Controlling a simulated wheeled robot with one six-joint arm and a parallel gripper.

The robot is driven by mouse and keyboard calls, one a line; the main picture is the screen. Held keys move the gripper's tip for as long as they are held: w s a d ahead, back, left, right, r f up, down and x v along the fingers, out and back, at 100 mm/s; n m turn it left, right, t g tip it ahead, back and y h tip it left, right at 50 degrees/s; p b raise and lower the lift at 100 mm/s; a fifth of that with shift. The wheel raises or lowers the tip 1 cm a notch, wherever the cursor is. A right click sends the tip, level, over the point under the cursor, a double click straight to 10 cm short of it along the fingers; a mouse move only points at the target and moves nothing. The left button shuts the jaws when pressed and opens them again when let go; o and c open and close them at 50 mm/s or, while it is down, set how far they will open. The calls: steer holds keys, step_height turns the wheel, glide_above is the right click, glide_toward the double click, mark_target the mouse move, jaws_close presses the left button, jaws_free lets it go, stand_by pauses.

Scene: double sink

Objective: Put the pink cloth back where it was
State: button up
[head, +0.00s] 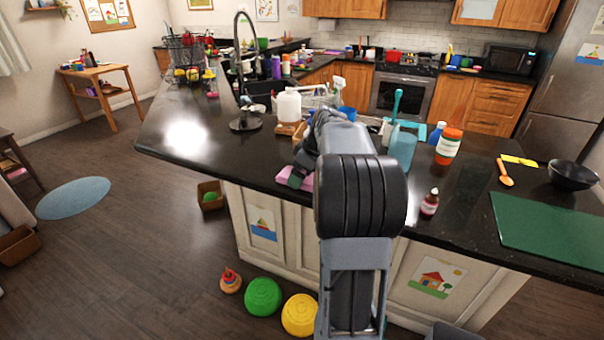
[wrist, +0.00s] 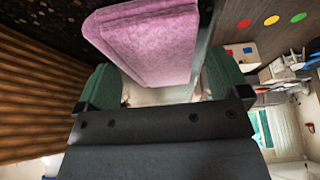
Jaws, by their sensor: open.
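The pink cloth (head: 308,184) is a folded pad at the front edge of the dark counter (head: 235,145), partly hidden by my arm in the head view. In the wrist view the cloth (wrist: 150,42) fills the top middle, in front of and between the two green fingers. My gripper (wrist: 163,82) is open around the near end of the cloth. I cannot tell whether either finger touches it. In the head view my gripper (head: 296,177) is low at the counter edge, right by the cloth, and mostly hidden behind my arm.
A white bottle (head: 289,107) stands behind the gripper near the sink tap (head: 244,90). The counter to the left is clear.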

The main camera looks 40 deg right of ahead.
steer(key=v, duration=1.1)
steer(key=s+a+f+m+h, duration=0.1)
steer(key=s+a+f+m, duration=0.1)
steer(key=a, duration=0.6)
steer(key=s+a+f+m, duration=0.1)
steer(key=s+a+f, duration=0.2)
steer(key=a, duration=0.6)
steer(key=s+a+f+m+h, duration=0.1)
steer(key=s+a+f+m, duration=0.1)
steer(key=s+a+f, duration=0.6)
steer(key=shift+s+a+f+m, duration=0.3)
steer(key=shift+s+a+f, duration=0.05)
steer(key=shift+f, duration=0.15)
steer(key=shift+c, duration=0.2)
